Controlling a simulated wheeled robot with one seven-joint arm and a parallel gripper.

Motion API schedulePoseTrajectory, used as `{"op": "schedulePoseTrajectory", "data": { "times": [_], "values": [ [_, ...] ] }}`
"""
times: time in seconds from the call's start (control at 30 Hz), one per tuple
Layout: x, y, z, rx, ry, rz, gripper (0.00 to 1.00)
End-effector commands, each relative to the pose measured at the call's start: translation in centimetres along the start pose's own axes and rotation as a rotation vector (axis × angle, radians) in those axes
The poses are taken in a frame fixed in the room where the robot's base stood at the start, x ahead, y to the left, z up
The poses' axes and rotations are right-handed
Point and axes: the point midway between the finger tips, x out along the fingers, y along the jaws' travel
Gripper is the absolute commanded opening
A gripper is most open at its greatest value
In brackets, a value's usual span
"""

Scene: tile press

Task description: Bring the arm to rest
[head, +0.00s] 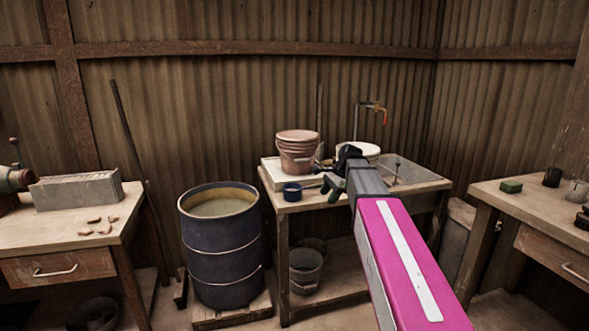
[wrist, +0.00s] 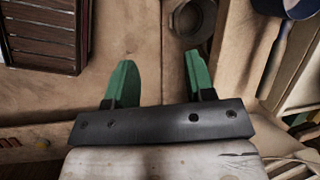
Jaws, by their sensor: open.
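My arm (head: 397,254), magenta with a white stripe, reaches forward from the lower right toward the sink table in the head view. My gripper (head: 328,184) is small there, in front of or above the table's front part; I cannot tell its exact height. In the wrist view my gripper (wrist: 159,65) has two green fingers spread well apart with nothing between them. A brown surface lies beyond the fingers.
A left workbench (head: 60,242) holds a grey block (head: 77,191). A right workbench (head: 535,213) holds a green block (head: 511,187).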

Motion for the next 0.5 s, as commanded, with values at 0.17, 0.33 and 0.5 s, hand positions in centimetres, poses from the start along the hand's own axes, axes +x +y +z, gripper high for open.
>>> {"op": "schedulePoseTrajectory", "data": {
  "times": [0.17,0.33,0.5],
  "values": [
    [3.3,3.0,-0.7,-0.099,0.034,0.026,0.49],
    [7.6,7.3,-1.6,-0.256,0.081,0.072,0.49],
    [12.3,12.8,-2.5,-0.463,0.128,0.144,0.49]
  ]
}}
